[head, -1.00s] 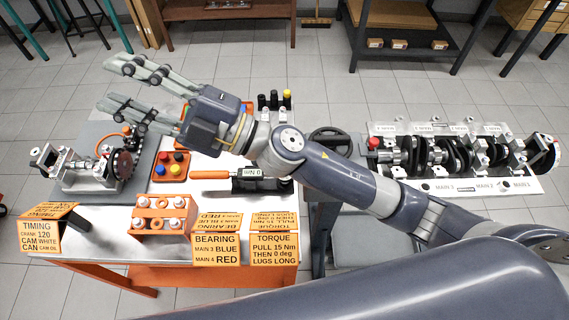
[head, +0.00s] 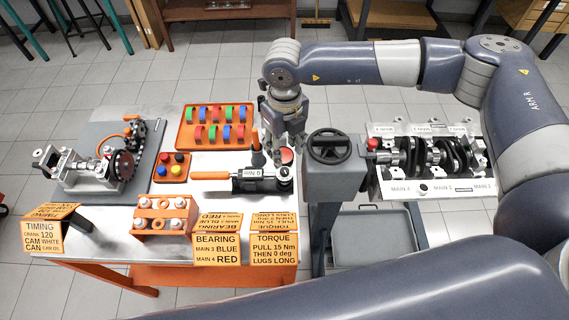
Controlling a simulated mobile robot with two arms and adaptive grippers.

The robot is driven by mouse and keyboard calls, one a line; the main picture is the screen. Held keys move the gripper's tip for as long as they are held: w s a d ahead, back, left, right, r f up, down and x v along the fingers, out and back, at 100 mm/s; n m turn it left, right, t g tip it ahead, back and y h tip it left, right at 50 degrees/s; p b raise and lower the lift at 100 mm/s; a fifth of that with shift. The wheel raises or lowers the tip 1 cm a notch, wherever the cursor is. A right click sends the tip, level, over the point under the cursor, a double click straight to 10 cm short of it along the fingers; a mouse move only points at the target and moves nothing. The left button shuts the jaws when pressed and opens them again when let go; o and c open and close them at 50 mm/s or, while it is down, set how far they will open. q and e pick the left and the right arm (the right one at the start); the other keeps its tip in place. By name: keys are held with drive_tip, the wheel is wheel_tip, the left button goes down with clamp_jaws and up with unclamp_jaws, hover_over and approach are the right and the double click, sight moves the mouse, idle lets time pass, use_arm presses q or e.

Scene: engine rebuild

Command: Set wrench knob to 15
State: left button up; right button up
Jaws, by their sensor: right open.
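The torque wrench lies on the white table with its orange handle (head: 211,175) to the left. Its display (head: 252,173) seems to read 0 N, though the print is small. At its right end is a dark round part with a light top (head: 284,174), which may be the knob. My right gripper (head: 284,146) points down above the table's right side, just beyond that end. It is open with nothing seen between its fingers, and looks apart from the wrench. A torque sign (head: 274,247) reads "PULL 15 Nm THEN 0 deg". My left gripper is out of view.
A red disc (head: 287,155) and a dark upright post (head: 257,152) stand close to the gripper. A handwheel (head: 329,146) is just right. An orange tray (head: 185,142) of coloured pieces lies behind the wrench. The engine block (head: 438,187) is at right.

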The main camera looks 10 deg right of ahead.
sight(285, 170)
wheel_tip(285, 170, down, 7)
drive_tip(key=shift+f+p, duration=0.15)
drive_tip(key=shift+p, duration=0.95)
drive_tip(key=shift+f, duration=0.65)
clamp_jaws()
